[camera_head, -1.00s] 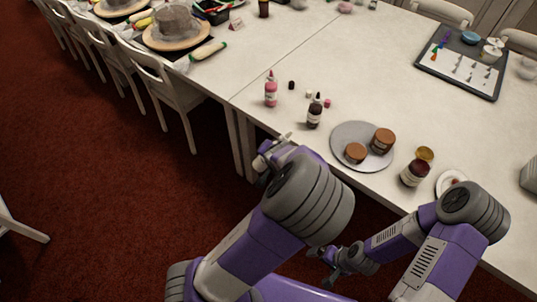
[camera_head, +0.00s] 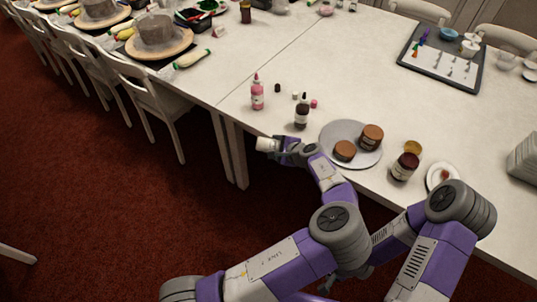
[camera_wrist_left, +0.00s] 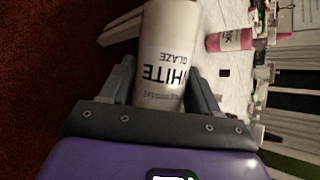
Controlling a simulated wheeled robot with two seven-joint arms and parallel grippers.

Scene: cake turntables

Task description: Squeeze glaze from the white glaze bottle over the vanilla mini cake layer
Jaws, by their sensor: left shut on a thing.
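My left gripper (camera_head: 287,147) is shut on the white glaze bottle (camera_head: 267,144). In the left wrist view the bottle (camera_wrist_left: 163,50) stands between the fingers, its "WHITE GLAZE" label upside down. In the head view the bottle is just off the table's front edge, left of the cakes. Two small brown round cakes, one at the left (camera_head: 344,150) and one at the right (camera_head: 371,137), sit on a grey round board (camera_head: 341,129). I cannot tell which is the vanilla layer. My right gripper is hidden behind my left arm.

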